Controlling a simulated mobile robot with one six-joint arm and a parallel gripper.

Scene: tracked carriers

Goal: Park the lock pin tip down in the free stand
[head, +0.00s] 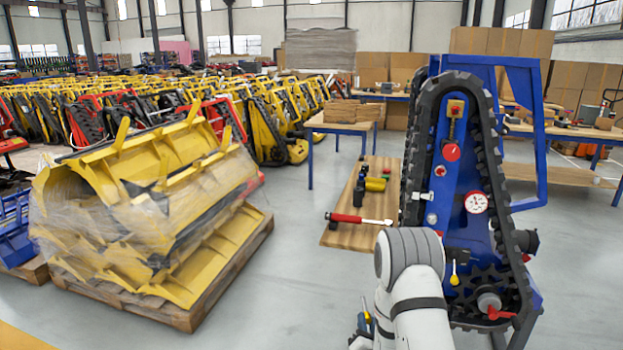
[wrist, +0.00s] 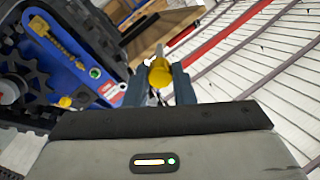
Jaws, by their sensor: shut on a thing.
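My gripper (wrist: 161,88) is shut on a yellow-headed piece, which I take to be the lock pin (wrist: 160,72). A pale metal bit shows at its upper left, and its lower part is hidden between the fingers. In the head view my gripper (head: 362,325) is at the bottom, left of the tracked carrier (head: 447,195), mostly hidden by my arm. A yellow-handled pin or lever (head: 454,272) shows on the carrier's blue side. I cannot tell which thing is the free stand; small dark and yellow items (head: 375,184) stand on the wooden bench top.
The carrier's black track and sprocket are close on the left in the wrist view (wrist: 20,70). A red-handled tool (head: 358,218) lies on the bench top (head: 345,238). Yellow wrapped parts (head: 150,200) sit on a pallet at left. Grey floor is clear between them.

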